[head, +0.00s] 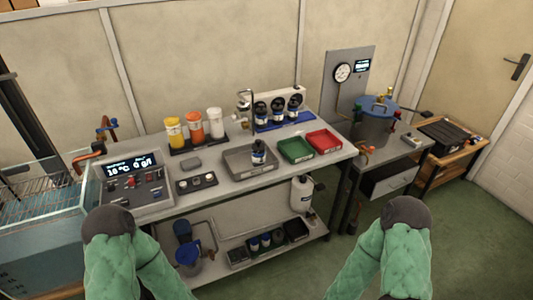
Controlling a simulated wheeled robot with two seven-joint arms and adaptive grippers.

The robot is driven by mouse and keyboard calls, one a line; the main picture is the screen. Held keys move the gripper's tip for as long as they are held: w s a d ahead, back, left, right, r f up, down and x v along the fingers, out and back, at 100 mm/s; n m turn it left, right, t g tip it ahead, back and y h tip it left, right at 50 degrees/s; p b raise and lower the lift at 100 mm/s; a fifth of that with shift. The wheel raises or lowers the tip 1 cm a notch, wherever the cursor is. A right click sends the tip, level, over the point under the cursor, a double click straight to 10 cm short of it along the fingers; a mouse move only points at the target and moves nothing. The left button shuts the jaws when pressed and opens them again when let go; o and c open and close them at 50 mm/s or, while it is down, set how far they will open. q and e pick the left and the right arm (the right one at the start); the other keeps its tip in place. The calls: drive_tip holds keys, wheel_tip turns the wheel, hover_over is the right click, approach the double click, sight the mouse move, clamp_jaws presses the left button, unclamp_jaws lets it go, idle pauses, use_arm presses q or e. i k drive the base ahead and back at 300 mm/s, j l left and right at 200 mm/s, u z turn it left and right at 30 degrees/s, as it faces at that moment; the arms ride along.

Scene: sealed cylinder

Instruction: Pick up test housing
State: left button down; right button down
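A small dark cylindrical housing with a white and blue band (258,155) stands upright in the grey tray (235,163) on the workbench. It looks like the test housing, though its label is too small to read. Several similar dark units stand on a blue base (285,123) at the back of the bench, and more sit on the lower shelf. Both my arms show only as bent green padded sections with dark caps at the bottom of the head view. Neither gripper shows, and both arms are well short of the tray.
A green tray (295,149) and a red tray (325,141) sit right of the grey one. A control panel (135,181), a small button box (196,183) and coloured bottles (195,128) stand to the left. A lidded pot (375,122) is at right. The floor before the bench is clear.

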sight(258, 149)
drive_tip(key=i+l+u, duration=0.3)
drive_tip(key=i+l, duration=0.55)
drive_tip(key=i, duration=0.15)
